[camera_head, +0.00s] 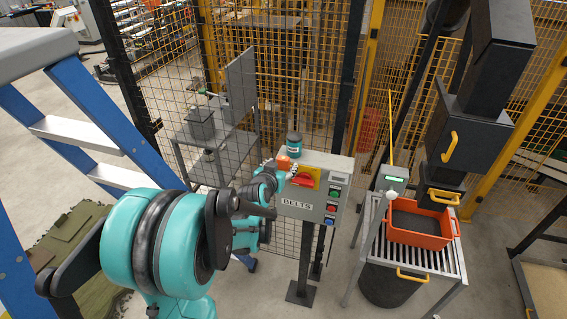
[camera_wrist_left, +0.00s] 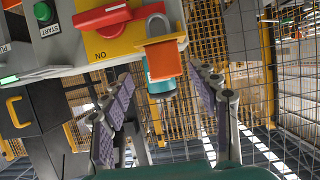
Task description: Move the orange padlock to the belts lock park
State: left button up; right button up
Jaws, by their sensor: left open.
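The orange padlock (camera_head: 284,162) is at the upper left of the grey panel labelled BELTS (camera_head: 300,206), beside a red switch on a yellow plate (camera_head: 305,178). In the left wrist view, the orange padlock (camera_wrist_left: 163,62) shows its grey shackle against the yellow plate; whether the shackle passes through it I cannot tell. My left gripper (camera_head: 275,174) is at the panel's left side, close to the padlock. In the wrist view the left gripper (camera_wrist_left: 163,76) is open, its fingers on either side of and short of the padlock. No lock park can be picked out clearly. My right gripper is not in view.
A roller table (camera_head: 438,266) with an orange crate (camera_head: 421,240) is at the right. Mesh fencing (camera_head: 300,80) stands behind. A blue ladder (camera_head: 88,112) is at the left.

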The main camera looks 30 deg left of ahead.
aim_at(282, 164)
pick_arm(q)
jog(key=x, duration=0.5)
jog(key=shift+a+f, duration=0.35)
jog(key=shift+s, duration=0.1)
jog(key=shift+c, duration=0.3)
jog(key=c, duration=1.3)
